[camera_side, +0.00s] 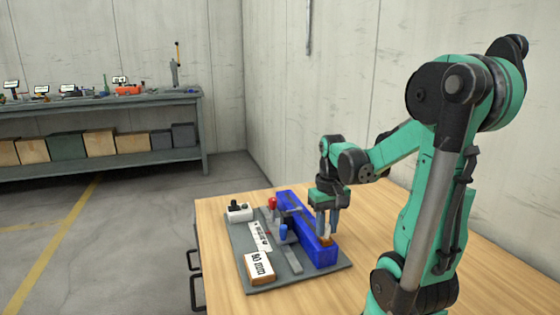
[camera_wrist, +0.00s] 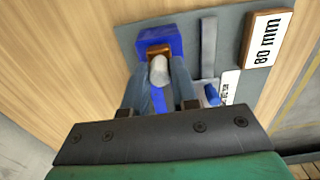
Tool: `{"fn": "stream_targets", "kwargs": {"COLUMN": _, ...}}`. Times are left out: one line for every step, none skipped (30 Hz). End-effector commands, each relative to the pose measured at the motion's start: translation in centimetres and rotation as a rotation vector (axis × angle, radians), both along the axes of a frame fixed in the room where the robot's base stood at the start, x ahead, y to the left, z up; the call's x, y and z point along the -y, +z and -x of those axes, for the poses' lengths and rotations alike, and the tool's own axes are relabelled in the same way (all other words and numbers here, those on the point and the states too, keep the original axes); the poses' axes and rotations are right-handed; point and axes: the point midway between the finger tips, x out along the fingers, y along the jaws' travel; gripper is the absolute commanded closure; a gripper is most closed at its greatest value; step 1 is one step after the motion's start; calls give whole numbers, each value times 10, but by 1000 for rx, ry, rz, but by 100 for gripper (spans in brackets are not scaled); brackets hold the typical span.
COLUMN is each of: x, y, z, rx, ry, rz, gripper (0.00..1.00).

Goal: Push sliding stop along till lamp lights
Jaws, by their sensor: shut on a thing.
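The sliding stop appears to be the copper-coloured block with a pale grey rounded knob (camera_wrist: 159,70) at one end of the long blue rail (camera_wrist: 158,38). In the side view the block (camera_side: 326,241) shows only as a small orange patch at the near end of the rail (camera_side: 294,215). My gripper (camera_side: 327,228) points down over that end, its fingers shut on the knob. In the wrist view the fingers (camera_wrist: 161,76) lie on both sides of the knob. A white box with dark knobs (camera_side: 239,211) stands at the board's far left; I see no lit lamp.
A shelf bench stands far off.

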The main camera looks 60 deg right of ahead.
Motion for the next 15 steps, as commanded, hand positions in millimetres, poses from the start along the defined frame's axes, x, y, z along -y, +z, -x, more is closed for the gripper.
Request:
{"fn": "stream_targets", "kwargs": {"x": 0, "y": 0, "z": 0, "rx": 0, "ry": 0, "rz": 0, "gripper": 100}}
{"fn": "stream_targets", "kwargs": {"x": 0, "y": 0, "z": 0, "rx": 0, "ry": 0, "rz": 0, "gripper": 100}}
{"fn": "stream_targets", "kwargs": {"x": 0, "y": 0, "z": 0, "rx": 0, "ry": 0, "rz": 0, "gripper": 100}}
{"fn": "stream_targets", "kwargs": {"x": 0, "y": 0, "z": 0, "rx": 0, "ry": 0, "rz": 0, "gripper": 100}}
{"fn": "stream_targets", "kwargs": {"x": 0, "y": 0, "z": 0, "rx": 0, "ry": 0, "rz": 0, "gripper": 100}}
{"fn": "stream_targets", "kwargs": {"x": 0, "y": 0, "z": 0, "rx": -1, "ry": 0, "rz": -1, "gripper": 100}}
{"fn": "stream_targets", "kwargs": {"x": 1, "y": 0, "z": -1, "rx": -1, "ry": 0, "rz": -1, "gripper": 100}}
{"fn": "stream_targets", "kwargs": {"x": 2, "y": 0, "z": -1, "rx": -1, "ry": 0, "rz": -1, "gripper": 100}}
{"fn": "stream_targets", "kwargs": {"x": 3, "y": 1, "z": -3, "rx": -1, "ry": 0, "rz": -1, "gripper": 100}}
{"fn": "stream_targets", "kwargs": {"x": 5, "y": 1, "z": -4, "rx": -1, "ry": 0, "rz": -1, "gripper": 100}}
{"fn": "stream_targets", "kwargs": {"x": 6, "y": 1, "z": -6, "rx": -1, "ry": 0, "rz": -1, "gripper": 100}}
{"fn": "stream_targets", "kwargs": {"x": 9, "y": 1, "z": -8, "rx": -1, "ry": 0, "rz": -1, "gripper": 100}}
{"fn": "stream_targets", "kwargs": {"x": 11, "y": 1, "z": -10, "rx": 0, "ry": 0, "rz": 0, "gripper": 100}}
{"fn": "stream_targets", "kwargs": {"x": 12, "y": 1, "z": -12, "rx": 0, "ry": 0, "rz": 0, "gripper": 100}}
{"fn": "stream_targets", "kwargs": {"x": 15, "y": 1, "z": -14, "rx": 0, "ry": 1, "rz": 0, "gripper": 100}}
